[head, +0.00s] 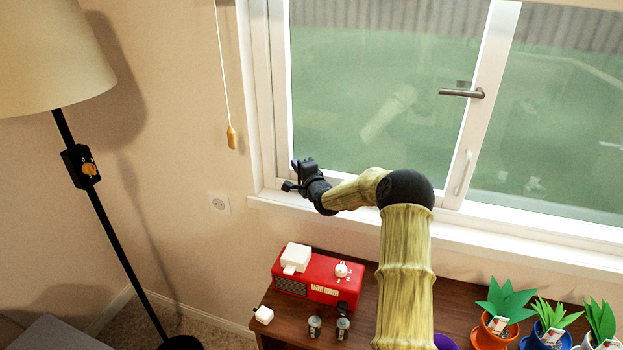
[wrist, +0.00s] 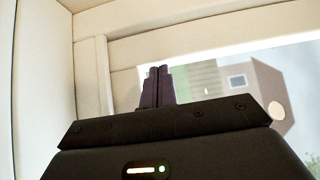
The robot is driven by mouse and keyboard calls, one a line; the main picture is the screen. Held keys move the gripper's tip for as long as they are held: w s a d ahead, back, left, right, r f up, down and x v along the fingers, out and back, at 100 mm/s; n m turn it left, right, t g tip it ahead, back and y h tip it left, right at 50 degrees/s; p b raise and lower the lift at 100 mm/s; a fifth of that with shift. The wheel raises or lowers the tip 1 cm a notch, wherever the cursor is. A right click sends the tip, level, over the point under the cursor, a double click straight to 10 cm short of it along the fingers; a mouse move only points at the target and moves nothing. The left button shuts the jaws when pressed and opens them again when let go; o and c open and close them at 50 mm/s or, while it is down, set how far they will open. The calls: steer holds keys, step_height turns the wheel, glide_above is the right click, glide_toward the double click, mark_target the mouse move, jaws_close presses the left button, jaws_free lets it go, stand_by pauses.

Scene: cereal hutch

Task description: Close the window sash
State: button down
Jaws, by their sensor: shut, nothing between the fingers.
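The window sash (head: 481,95) is the left pane's white-framed panel, with a metal lever handle (head: 463,93) on its right stile. Whether the sash stands slightly ajar I cannot tell. A second glass pane (head: 565,110) is to its right, with a white pull near the dividing stile. My gripper (head: 295,174) is at the lower left corner of the window, close to the left frame. In the wrist view its fingers (wrist: 157,86) are together and empty, in front of a pale frame corner (wrist: 108,60). Contact with the frame cannot be made out.
A red radio (head: 318,279), small jars and several potted plants (head: 495,322) stand on the brown cabinet (head: 290,317) below. A floor lamp (head: 75,165) is at the left. A cord with a wooden pull (head: 231,137) hangs beside the window.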

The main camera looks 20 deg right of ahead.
steer(key=s+d+b, duration=0.2)
steer(key=s+d, duration=0.1)
steer(key=s, duration=0.9)
steer(key=shift+s, duration=0.15)
steer(key=shift+a, duration=0.1)
